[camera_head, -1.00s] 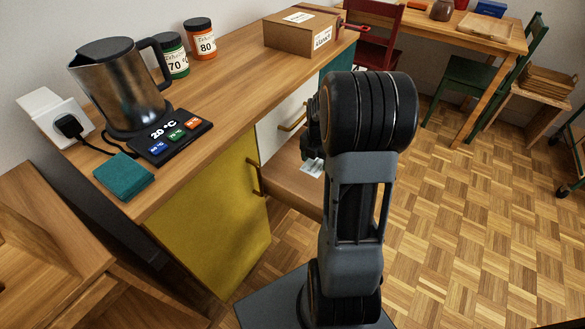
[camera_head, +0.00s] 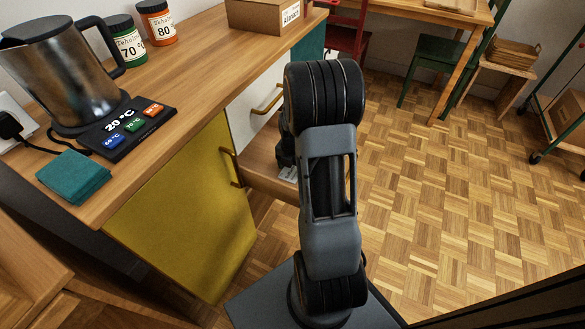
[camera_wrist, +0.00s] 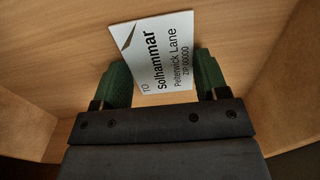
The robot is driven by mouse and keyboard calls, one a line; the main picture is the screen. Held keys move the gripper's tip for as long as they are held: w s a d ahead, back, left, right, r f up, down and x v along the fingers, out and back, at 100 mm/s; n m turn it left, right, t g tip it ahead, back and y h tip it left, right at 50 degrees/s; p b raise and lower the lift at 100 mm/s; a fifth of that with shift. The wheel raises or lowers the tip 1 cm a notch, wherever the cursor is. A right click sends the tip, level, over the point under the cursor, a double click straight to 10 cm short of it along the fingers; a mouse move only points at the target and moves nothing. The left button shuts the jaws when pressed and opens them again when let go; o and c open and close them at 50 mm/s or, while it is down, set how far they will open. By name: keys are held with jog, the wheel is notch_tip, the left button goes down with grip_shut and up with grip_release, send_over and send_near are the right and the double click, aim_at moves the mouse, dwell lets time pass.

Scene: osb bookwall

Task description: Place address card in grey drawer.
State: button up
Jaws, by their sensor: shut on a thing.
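The address card (camera_wrist: 164,52) is white with black print reading "TO Solhammar, Peiterwick Lane". My gripper (camera_wrist: 161,80) has its two green fingers at the card's left and right edges and is shut on it. In the wrist view, the card is over a bare wooden drawer bottom (camera_wrist: 60,35), between side walls; I cannot tell whether it touches the bottom. In the head view, an open drawer (camera_head: 262,162) with a wooden inside stands out from the counter. A white bit of the card (camera_head: 289,174) shows beside my arm. The drawer's front colour is hidden.
The counter holds a kettle (camera_head: 62,75) on its base, a teal cloth (camera_head: 74,177), two jars (camera_head: 157,22) and a cardboard box (camera_head: 262,14). A yellow cabinet door (camera_head: 190,215) is left of the drawer.

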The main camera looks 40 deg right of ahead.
jog(key=shift+f, duration=0.15)
jog(key=o, duration=0.9)
notch_tip(320, 180, up, 12)
jog(key=p, duration=0.4)
jog(key=shift+r, duration=0.2)
